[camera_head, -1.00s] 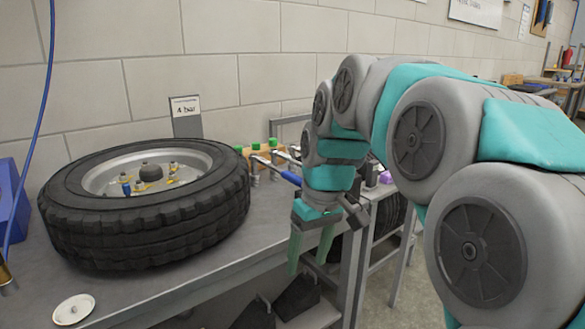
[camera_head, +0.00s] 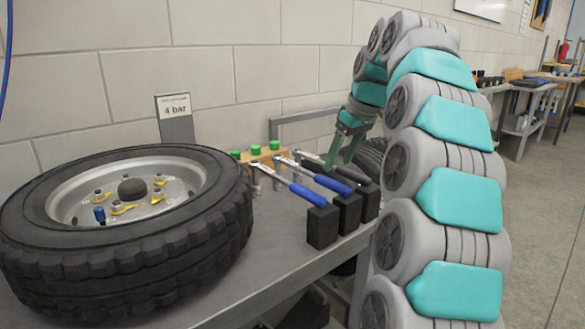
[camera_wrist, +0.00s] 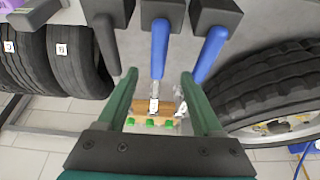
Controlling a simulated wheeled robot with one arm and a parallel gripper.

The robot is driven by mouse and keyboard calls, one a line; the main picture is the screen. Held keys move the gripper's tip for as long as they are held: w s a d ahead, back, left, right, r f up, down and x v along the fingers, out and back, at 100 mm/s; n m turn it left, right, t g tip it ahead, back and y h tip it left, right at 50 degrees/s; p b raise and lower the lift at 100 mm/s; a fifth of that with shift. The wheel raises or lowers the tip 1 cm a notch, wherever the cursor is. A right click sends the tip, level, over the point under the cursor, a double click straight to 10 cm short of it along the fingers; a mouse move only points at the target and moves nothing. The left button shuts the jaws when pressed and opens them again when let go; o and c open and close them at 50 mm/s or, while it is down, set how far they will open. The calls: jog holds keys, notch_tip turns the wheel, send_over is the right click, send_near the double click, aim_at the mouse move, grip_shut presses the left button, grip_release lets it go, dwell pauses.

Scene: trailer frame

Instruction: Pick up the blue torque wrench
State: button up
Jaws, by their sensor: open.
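My gripper (camera_head: 342,158) is open and empty above the row of torque wrenches, pointing down. In the wrist view my gripper (camera_wrist: 159,75) has its green fingers on either side of the line of the middle, blue-handled wrench (camera_wrist: 160,48). That wrench also shows in the head view (camera_head: 331,184). A second blue-handled wrench (camera_head: 308,194) lies nearer the tire, and shows to the right in the wrist view (camera_wrist: 209,56). A third wrench has a black handle (camera_wrist: 107,45). The handles rest on black blocks; I cannot tell the exact height of the fingers above them.
A mounted tire (camera_head: 235,215) fills the left of the metal bench (camera_head: 265,262). A wooden rack with green caps (camera_head: 256,150) stands behind the wrenches. Black blocks (camera_head: 322,227) stand at the bench edge. A sign reading 4 bar (camera_head: 174,107) stands behind the tire.

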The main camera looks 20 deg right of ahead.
aim_at(329, 179)
jog(key=shift+w+d+f, duration=0.1)
jog(key=shift+w+d, duration=0.05)
jog(key=shift+w, duration=0.5)
jog(key=shift+f, duration=0.65)
jog(key=shift+a+p+x, duration=0.2)
jog(key=shift+p+x, duration=0.2)
jog(key=shift+x, duration=2.75)
jog(key=shift+s, duration=0.1)
jog(key=shift+c, duration=0.2)
grip_shut()
